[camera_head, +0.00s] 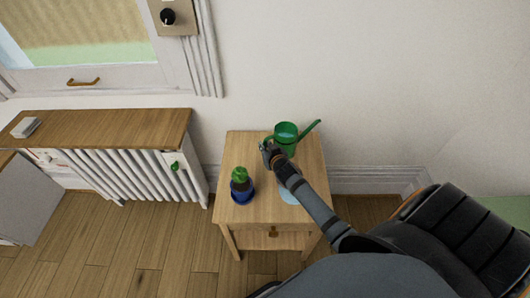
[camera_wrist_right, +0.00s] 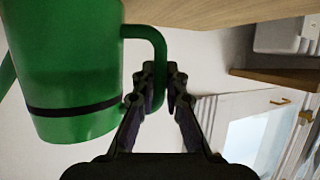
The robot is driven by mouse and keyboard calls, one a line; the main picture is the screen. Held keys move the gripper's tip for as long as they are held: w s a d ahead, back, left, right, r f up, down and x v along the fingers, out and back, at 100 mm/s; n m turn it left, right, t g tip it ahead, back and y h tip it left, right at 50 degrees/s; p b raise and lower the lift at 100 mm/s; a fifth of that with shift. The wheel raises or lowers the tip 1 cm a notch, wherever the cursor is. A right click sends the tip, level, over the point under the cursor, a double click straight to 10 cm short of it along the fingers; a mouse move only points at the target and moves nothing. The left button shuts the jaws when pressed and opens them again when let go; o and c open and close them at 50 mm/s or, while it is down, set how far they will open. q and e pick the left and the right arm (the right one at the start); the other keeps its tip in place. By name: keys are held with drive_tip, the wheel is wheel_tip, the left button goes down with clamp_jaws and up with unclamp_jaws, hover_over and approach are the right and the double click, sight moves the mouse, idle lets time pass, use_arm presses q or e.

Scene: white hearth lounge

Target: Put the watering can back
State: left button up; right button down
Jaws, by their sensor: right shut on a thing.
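The green watering can (camera_head: 286,132) is at the back of the small wooden table (camera_head: 240,142), its spout pointing right. I cannot tell whether its base touches the tabletop. My right gripper (camera_head: 268,151) is at the can's left side, shut on its handle. In the right wrist view the can (camera_wrist_right: 68,65) fills the left, with a dark band around it. Its curved handle (camera_wrist_right: 158,62) passes between the fingertips of the right gripper (camera_wrist_right: 161,78). My left gripper is not in view.
A cactus in a blue pot (camera_head: 242,195) stands at the table's front left. A pale blue round thing (camera_head: 289,194) lies partly hidden under my right arm. A radiator with a wooden top (camera_head: 110,127) stands left. A black padded seat (camera_head: 455,235) is at right.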

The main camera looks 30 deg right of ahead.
drive_tip(key=shift+f, duration=0.15)
drive_tip(key=c, duration=1.8)
unclamp_jaws()
drive_tip(key=shift+f, duration=0.25)
drive_tip(key=o, duration=0.4)
drive_tip(key=shift+r, duration=0.1)
drive_tip(key=p+v, duration=0.1)
drive_tip(key=v, duration=1.1)
drive_tip(key=shift+s, duration=0.1)
